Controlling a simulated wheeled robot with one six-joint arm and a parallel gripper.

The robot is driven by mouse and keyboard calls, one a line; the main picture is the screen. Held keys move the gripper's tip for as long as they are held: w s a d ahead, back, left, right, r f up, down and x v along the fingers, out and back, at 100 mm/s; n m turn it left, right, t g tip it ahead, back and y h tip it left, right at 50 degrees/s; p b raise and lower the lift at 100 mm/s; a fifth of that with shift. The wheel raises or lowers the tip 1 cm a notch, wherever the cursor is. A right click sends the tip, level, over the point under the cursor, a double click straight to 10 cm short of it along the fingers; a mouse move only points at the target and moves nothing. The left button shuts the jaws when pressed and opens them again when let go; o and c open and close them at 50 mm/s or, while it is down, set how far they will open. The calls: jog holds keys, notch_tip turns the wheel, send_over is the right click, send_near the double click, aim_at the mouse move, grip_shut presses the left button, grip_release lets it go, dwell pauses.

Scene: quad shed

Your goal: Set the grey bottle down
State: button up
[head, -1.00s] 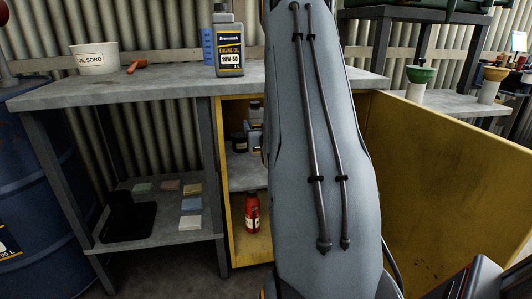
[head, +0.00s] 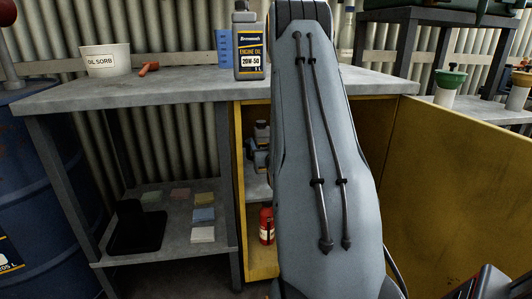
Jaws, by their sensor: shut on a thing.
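A grey bottle (head: 262,130) with a pale cap shows inside the yellow cabinet, above its middle shelf. Part of my gripper (head: 257,154) shows just below its top, at the left edge of my arm. It is shut on the bottle. My arm hides most of the gripper and the bottle's right side and lower part. I cannot tell whether the bottle's base touches the shelf. Another grey bottle (head: 249,45), labelled engine oil 20W-50, stands upright on the bench, apart from the gripper.
The yellow cabinet (head: 239,200) has its door (head: 455,185) open to the right. A red bottle (head: 266,225) stands on its lower shelf. The bench (head: 165,88) holds a white tub (head: 107,61), an orange-red tool (head: 148,68) and a blue jug (head: 224,43). A blue drum (head: 40,190) stands left.

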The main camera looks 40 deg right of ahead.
jog(key=shift+f+b, duration=0.35)
jog(key=shift+f, duration=1.1)
jog(key=o, duration=1.9)
jog(key=shift+f, duration=0.25)
jog(key=shift+r, duration=0.1)
jog(key=shift+s+a, duration=0.1)
jog(key=shift+s, duration=0.05)
jog(key=p+v, duration=0.2)
jog(key=v, duration=0.9)
jog(key=shift+s+a, duration=0.1)
jog(key=shift+s, duration=0.25)
